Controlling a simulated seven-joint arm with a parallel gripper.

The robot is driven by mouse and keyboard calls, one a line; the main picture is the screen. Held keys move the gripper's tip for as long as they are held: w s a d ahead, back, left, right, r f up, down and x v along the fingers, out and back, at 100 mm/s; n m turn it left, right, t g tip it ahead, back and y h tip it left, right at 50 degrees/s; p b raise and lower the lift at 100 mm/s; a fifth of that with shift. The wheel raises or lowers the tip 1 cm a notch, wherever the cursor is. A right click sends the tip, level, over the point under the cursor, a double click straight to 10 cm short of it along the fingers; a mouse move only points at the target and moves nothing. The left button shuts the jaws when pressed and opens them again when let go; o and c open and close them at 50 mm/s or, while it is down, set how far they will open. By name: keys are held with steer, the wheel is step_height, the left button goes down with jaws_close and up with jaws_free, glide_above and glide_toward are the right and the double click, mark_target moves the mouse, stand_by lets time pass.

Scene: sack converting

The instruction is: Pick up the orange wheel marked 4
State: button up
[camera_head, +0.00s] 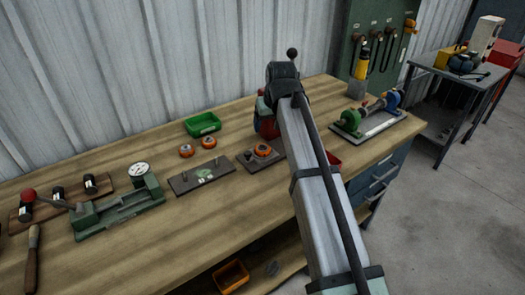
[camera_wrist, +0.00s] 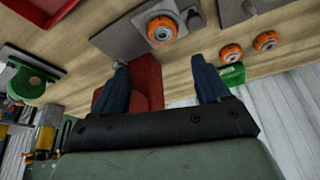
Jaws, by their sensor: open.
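Three orange wheels show, and I cannot read a 4 on any of them. One orange wheel (camera_head: 263,150) sits on a small grey plate (camera_head: 246,161); in the wrist view this wheel (camera_wrist: 162,29) is just beyond the fingertips. Two more orange wheels, one at left (camera_head: 186,151) and one at right (camera_head: 208,142), lie on the bench in front of the green tray; they also show in the wrist view, one nearer (camera_wrist: 231,53) and one farther right (camera_wrist: 265,41). My gripper (camera_wrist: 163,78) is open with nothing held; its blue fingers are wide apart. The arm hides it in the head view.
A red block-like object (camera_wrist: 146,80) shows between and behind the fingers. A green tray (camera_head: 203,124) stands near the wall. A dark plate with pegs (camera_head: 203,174) lies left of the wheel plate. A green-and-blue fixture (camera_head: 367,115) stands at right.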

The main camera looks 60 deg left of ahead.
mark_target(262, 148)
steer(key=x, duration=1.3)
steer(key=shift+s+a+f, duration=0.15)
steer(key=shift+a+f, duration=0.05)
steer(key=shift+a, duration=0.2)
steer(key=c, duration=1)
